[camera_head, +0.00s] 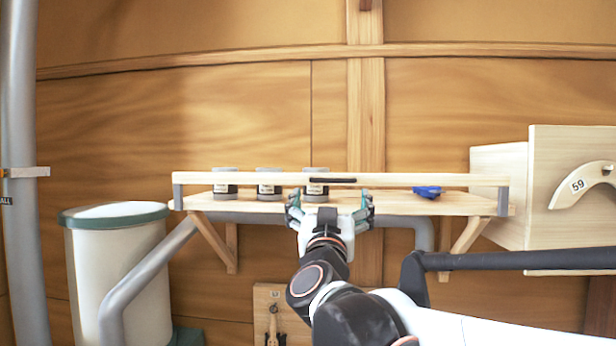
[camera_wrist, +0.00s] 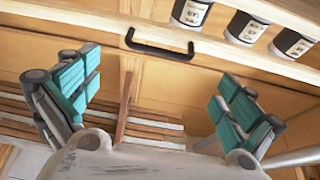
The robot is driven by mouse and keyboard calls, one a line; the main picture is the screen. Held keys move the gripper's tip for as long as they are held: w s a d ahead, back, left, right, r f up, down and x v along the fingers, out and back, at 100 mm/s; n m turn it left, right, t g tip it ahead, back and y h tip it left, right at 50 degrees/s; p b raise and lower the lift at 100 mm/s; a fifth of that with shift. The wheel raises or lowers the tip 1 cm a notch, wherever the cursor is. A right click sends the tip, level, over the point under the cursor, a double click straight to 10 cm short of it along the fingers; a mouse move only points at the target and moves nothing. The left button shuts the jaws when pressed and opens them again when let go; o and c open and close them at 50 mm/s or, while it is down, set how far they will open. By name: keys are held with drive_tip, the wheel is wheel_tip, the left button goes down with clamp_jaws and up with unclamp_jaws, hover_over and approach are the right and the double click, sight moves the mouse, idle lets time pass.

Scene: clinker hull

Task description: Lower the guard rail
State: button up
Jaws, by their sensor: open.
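The guard rail (camera_head: 420,180) is a pale wooden bar across the front of the wooden shelf (camera_head: 400,203), raised above the shelf board between grey end brackets. A dark handle (camera_head: 333,180) sits on its middle. In the wrist view the rail (camera_wrist: 90,22) runs across the top, and its black handle (camera_wrist: 160,48) lies ahead of the space between my fingers. My gripper (camera_head: 330,198) is open and empty, just below the handle at the shelf's front. Its teal-padded fingers are wide apart in the wrist view (camera_wrist: 158,88), apart from the handle.
Several dark cans with white labels (camera_head: 268,186) and a blue object (camera_head: 428,191) stand on the shelf behind the rail. A white bin (camera_head: 118,265) and grey pipes are at left. A pale wooden box marked 59 (camera_head: 545,160) is at right. A board with hanging tools (camera_head: 270,300) is below.

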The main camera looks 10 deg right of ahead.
sight(332, 182)
drive_tip(key=p+x, duration=0.1)
drive_tip(key=x, duration=0.8)
drive_tip(key=shift+w+p, duration=0.15)
drive_tip(key=shift+p, duration=0.25)
drive_tip(key=c, duration=1.2)
